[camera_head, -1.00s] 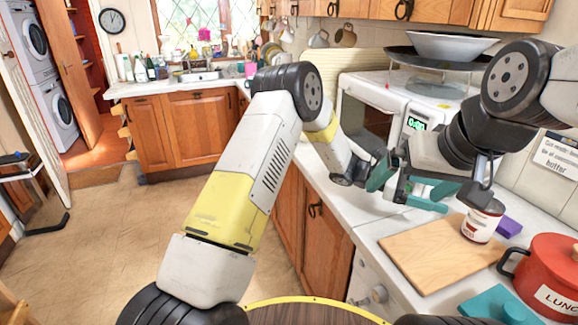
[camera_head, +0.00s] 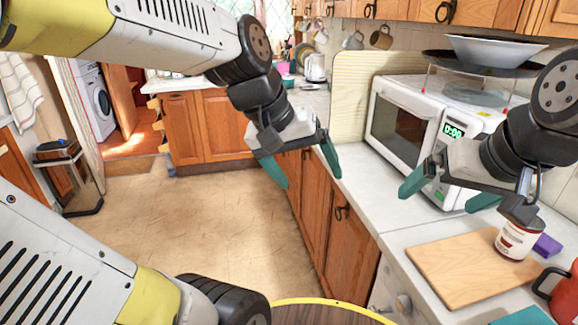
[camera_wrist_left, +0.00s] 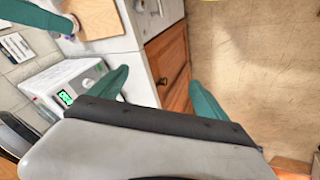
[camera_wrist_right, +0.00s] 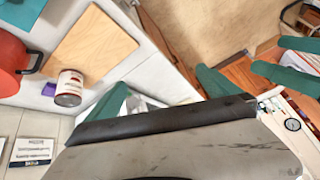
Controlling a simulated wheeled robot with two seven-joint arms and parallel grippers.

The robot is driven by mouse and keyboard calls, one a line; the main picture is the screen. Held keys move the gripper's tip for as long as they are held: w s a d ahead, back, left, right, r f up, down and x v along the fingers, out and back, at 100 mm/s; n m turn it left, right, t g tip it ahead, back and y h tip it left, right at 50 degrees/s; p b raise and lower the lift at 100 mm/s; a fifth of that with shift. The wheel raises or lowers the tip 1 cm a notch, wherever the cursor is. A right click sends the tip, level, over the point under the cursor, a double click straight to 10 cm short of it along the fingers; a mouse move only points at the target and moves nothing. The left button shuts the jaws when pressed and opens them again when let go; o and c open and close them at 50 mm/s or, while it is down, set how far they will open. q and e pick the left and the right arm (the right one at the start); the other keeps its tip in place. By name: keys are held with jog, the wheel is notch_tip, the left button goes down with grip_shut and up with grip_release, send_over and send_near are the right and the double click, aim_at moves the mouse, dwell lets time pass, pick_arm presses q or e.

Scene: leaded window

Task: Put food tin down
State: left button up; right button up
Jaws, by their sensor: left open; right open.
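The food tin (camera_head: 516,240) is a small white and red can. It stands upright on the counter at the right rear edge of the wooden board (camera_head: 466,262). In the right wrist view the tin (camera_wrist_right: 69,87) stands clear of the fingers. My right gripper (camera_head: 442,190) is open and empty, with its green fingers in front of the microwave, to the left of the tin; part of this arm hides the tin's top in the head view. My left gripper (camera_head: 303,168) is open and empty over the counter's front edge, well left of the tin.
A white microwave (camera_head: 408,125) stands behind my right gripper. A purple block (camera_head: 547,245) lies beside the tin. A red pot (camera_head: 566,296) is at the right edge, and a teal item (camera_head: 520,317) is at the front. Counter left of the board is clear.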

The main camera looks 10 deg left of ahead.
pick_arm(q)
jog(key=s+a, duration=0.1)
jog(key=a+m+t+y, duration=0.1)
jog(key=a, duration=0.1)
jog(key=s+a+t, duration=0.1)
jog(key=a, duration=0.1)
jog(key=shift+s+a+r+y, duration=0.1)
jog(key=shift+s+r+y, duration=0.1)
jog(key=shift+s+y, duration=0.15)
